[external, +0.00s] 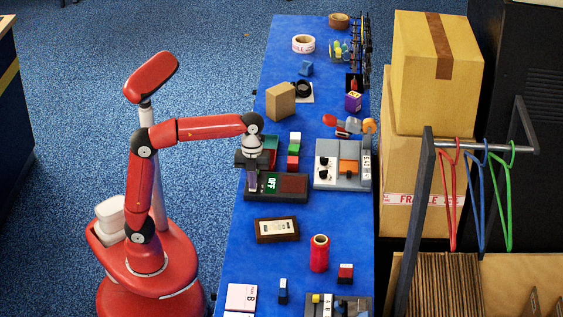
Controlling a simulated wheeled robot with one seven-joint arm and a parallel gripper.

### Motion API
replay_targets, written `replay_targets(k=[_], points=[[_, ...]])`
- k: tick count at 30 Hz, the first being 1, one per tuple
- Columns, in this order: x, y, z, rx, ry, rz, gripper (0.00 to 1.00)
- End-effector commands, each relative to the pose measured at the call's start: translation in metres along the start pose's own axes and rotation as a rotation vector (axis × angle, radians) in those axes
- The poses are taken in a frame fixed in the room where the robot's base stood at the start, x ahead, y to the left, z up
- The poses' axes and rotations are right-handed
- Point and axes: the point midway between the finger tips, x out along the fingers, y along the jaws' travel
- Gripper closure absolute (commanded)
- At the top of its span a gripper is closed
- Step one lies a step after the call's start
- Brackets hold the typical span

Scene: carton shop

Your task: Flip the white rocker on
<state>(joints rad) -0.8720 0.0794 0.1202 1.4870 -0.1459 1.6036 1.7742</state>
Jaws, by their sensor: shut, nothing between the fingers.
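My gripper (252,189) points down at the left end of a dark box with a lit "OFF" sign (271,183) and a dark red panel. It is shut and empty, and hides that end of the box. I cannot tell whether it touches the box. No white rocker can be made out clearly on this box; it may be behind my gripper. A brown-framed plate with a pale centre (276,229) lies in front of the box; its details are too small to tell.
A grey panel with knobs and an orange part (342,165) stands right of the box. A cardboard block (281,101) and stacked coloured blocks (294,150) are behind. A red spool (319,253) stands in front. Bare blue table (235,262) shows at the front left.

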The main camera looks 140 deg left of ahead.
Motion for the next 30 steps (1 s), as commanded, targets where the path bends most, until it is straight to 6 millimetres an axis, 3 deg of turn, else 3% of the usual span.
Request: replay_targets(k=[14, 30], points=[[0.008, 0.000, -0.001, -0.003, -0.069, 0.008, 1.00], [0.004, 0.000, 0.017, -0.007, -0.072, 0.009, 1.00]])
